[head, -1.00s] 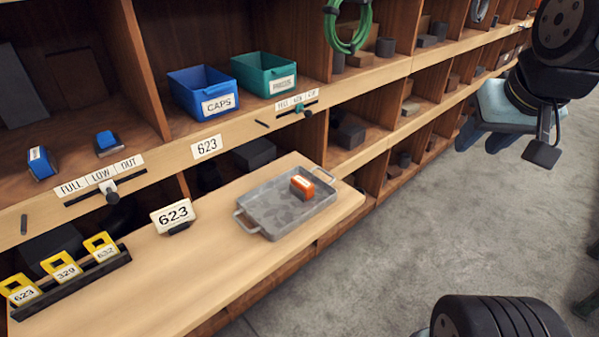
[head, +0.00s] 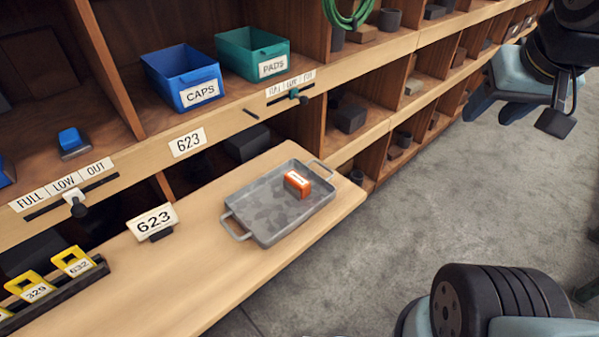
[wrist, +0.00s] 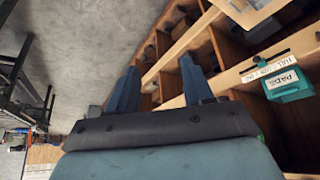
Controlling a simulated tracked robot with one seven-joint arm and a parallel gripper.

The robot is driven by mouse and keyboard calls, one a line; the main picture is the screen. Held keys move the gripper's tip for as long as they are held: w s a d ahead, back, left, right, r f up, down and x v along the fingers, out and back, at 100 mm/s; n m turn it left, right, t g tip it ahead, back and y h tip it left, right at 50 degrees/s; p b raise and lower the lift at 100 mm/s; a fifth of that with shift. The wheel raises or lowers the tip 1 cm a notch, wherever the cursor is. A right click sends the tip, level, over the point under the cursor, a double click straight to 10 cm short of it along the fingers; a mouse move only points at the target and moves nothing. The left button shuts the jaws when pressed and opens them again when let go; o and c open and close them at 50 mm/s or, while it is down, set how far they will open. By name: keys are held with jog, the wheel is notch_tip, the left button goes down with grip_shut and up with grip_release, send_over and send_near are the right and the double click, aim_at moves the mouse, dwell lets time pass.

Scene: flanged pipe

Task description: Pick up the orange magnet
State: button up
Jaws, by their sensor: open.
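The orange magnet (head: 297,184) is a small block with a white label. It sits in the grey metal tray (head: 240,234), towards the tray's right side. The tray rests on the pull-out wooden shelf (head: 190,300). My gripper (head: 478,112) hangs at the upper right of the head view, over the floor, well to the right of the tray and apart from it. In the wrist view my gripper (wrist: 158,88) shows two blue fingers spread apart with nothing between them. The magnet is not visible in the wrist view.
A blue CAPS bin (head: 183,85) and a green PADS bin (head: 252,57) stand on the shelf above. A 623 sign (head: 154,221) stands left of the tray. A rack of yellow tags (head: 50,285) lies at the lower left. Open grey floor (head: 430,210) lies right.

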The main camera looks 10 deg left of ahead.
jog(key=shift+o, duration=0.7)
jog(key=shift+w+a+f, duration=0.1)
jog(key=shift+a+f, duration=0.05)
jog(key=shift+a, duration=0.05)
jog(key=o, duration=0.7)
jog(key=w+a+f+n+g+h, duration=0.1)
jog(key=a+n, duration=0.1)
jog(key=w+a+f+n+g+h, duration=0.1)
jog(key=w+a+f+n, duration=0.1)
jog(key=w+a+f+n+g, duration=0.1)
jog(key=f+n, duration=0.1)
jog(key=shift+w+a+n+g+h, duration=0.4)
jog(key=shift+o, duration=0.2)
jog(key=n+t+h, duration=0.6)
jog(key=n+t, duration=0.2)
jog(key=n, duration=1.3)
send_near(292, 181)
jog(key=x, duration=0.7)
jog(key=shift+s+f, duration=0.1)
jog(key=shift+f, duration=0.1)
jog(key=shift+r+x, duration=0.1)
jog(key=shift+x, duration=1.25)
jog(key=shift+r+x, duration=0.15)
jog(key=shift+x, duration=1.15)
